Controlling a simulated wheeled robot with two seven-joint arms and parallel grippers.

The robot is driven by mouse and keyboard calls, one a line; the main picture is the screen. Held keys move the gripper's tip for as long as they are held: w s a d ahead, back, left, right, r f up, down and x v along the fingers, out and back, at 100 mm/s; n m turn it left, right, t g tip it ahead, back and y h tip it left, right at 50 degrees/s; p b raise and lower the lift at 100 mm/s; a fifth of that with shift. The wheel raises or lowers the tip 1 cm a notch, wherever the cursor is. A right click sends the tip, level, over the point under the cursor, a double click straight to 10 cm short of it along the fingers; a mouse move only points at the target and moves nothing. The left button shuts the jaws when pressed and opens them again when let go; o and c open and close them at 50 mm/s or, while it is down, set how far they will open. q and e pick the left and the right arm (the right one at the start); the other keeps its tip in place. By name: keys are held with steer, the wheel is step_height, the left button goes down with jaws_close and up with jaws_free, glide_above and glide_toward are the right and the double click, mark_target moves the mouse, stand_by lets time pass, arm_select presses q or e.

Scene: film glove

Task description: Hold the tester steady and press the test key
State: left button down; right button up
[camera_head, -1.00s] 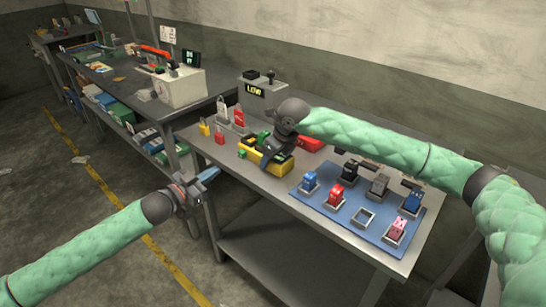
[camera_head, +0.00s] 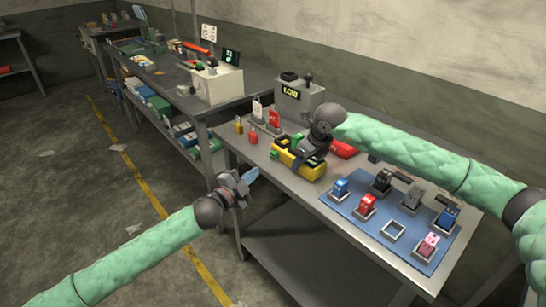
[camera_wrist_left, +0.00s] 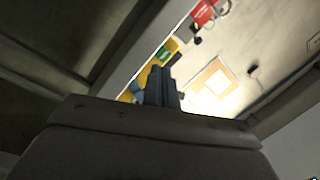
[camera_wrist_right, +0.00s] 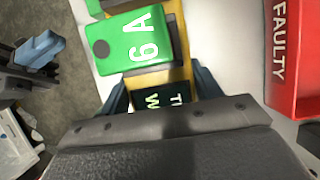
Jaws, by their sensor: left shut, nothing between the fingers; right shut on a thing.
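The tester (camera_head: 311,173) is a yellow body near the front edge of the table; my right gripper (camera_head: 308,158) is shut on it from above and partly hides it. In the right wrist view, the yellow tester (camera_wrist_right: 160,78) lies between the fingers, with a green block marked 6 A (camera_wrist_right: 140,38) on it and a black panel whose lettering is partly covered. I cannot make out the test key. My left gripper (camera_head: 251,176) is shut and empty, apart from the tester, in front of the table edge. Its blue fingertips show in the left wrist view (camera_wrist_left: 160,88).
A blue mat (camera_head: 352,207) to the right carries several coloured blocks in holders and one empty frame. A red FAULTY bin (camera_wrist_right: 293,60) stands beside the tester. Behind is a grey box reading LOW (camera_head: 297,98); padlocks and tags (camera_head: 253,138) stand left.

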mark_target(267, 168)
arm_select(q)
steer(key=a+m+t+y, duration=0.1)
steer(key=m+t+y, duration=0.1)
steer(key=m+y, duration=0.1)
steer(key=s+a+m+t+y, duration=0.1)
steer(key=m+t+y, duration=0.1)
steer(key=m, duration=0.3)
steer(key=a+m+t+y, duration=0.1)
steer(key=m+t+y, duration=0.2)
steer(key=m+y, duration=0.1)
steer(key=shift+s+a+r, duration=0.1)
steer(key=shift+s+r, duration=0.25)
steer(key=shift+r, duration=0.05)
steer(key=shift+w, duration=0.1)
steer(key=shift+w+d, duration=0.9)
steer(key=shift+d, duration=0.25)
steer(key=shift+w+d, duration=0.9)
steer(key=shift+d, duration=0.2)
steer(key=shift+w+d, duration=0.9)
steer(key=shift+d, duration=0.25)
steer(key=shift+w+d, duration=0.1)
steer(key=shift+w+d, duration=0.1)
steer(key=shift+d, duration=0.05)
steer(key=shift+d, duration=0.2)
